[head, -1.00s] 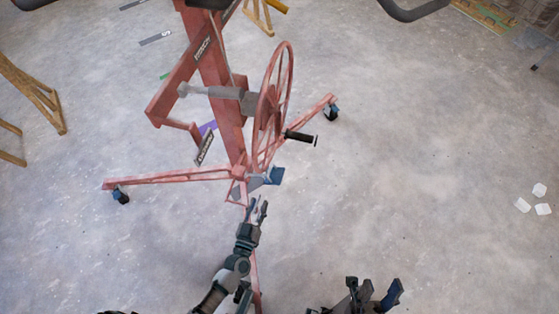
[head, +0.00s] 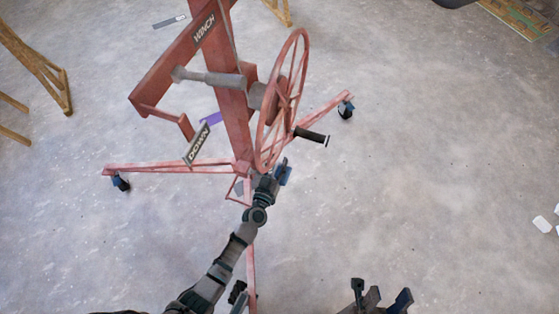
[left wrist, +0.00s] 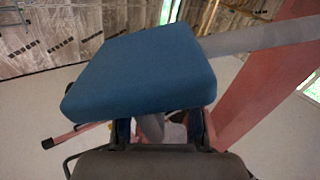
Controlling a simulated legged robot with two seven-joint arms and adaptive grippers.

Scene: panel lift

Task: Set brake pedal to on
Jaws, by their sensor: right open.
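The blue brake pedal (head: 285,173) sits low at the foot of the red panel lift (head: 232,110), just below the wheel. It fills the middle of the left wrist view (left wrist: 145,75). My left gripper (head: 272,175) is right at the pedal, partly covering it in the head view. In the left wrist view its fingers (left wrist: 158,130) stand apart, just beneath the pedal, with a grey part showing between them. Whether they touch the pedal I cannot tell. My right gripper (head: 382,297) is open and empty at the bottom edge, away from the lift.
The winch wheel (head: 296,70) with its black handle (head: 311,136) is just above my left gripper. Red legs with casters (head: 346,108) spread to both sides. A wooden sawhorse (head: 45,75) stands at the upper left.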

